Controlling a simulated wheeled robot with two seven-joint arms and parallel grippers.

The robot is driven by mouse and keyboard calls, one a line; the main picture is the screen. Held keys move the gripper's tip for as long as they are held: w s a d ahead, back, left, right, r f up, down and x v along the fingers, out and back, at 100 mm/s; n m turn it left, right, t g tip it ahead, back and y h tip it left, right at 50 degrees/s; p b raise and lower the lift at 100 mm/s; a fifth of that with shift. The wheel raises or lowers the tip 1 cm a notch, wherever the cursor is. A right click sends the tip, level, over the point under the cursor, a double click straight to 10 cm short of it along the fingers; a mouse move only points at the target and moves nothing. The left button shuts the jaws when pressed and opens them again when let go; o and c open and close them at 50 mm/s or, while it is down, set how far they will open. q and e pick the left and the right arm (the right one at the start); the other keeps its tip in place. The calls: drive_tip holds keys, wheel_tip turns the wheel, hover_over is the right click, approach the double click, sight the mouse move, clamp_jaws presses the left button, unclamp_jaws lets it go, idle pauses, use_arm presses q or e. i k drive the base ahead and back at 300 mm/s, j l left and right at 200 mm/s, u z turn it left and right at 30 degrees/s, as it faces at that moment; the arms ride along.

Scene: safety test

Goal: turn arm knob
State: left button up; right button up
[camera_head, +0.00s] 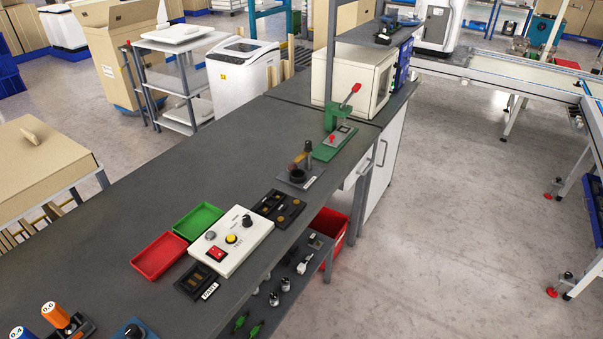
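A white control box (221,264) lies on the dark grey workbench. A black knob (247,221) stands up near the box's far right corner; the small label by it is too small to read surely. The same panel carries a yellow button (231,239), a red rocker switch (216,254) and a grey round part (211,236). I cannot tell which way the knob points. Neither of my grippers shows in the head view, and nothing touches or covers the knob.
The workbench (100,225) has red (159,256) and green (198,222) trays left of the box. Black fixtures lie at its near and far ends. A green lever press (337,117) stands farther back. A lower shelf (288,275) holds small parts.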

sight(308, 144)
drive_tip(key=i+l+z, duration=0.1)
drive_tip(key=i+l, duration=0.25)
drive_tip(key=l, duration=0.25)
drive_tip(key=i+l+z, duration=0.1)
drive_tip(key=i+l, duration=0.3)
drive_tip(key=l, duration=0.2)
drive_tip(key=i+l+z, duration=0.1)
drive_tip(key=i+l, duration=0.3)
drive_tip(key=l, duration=0.15)
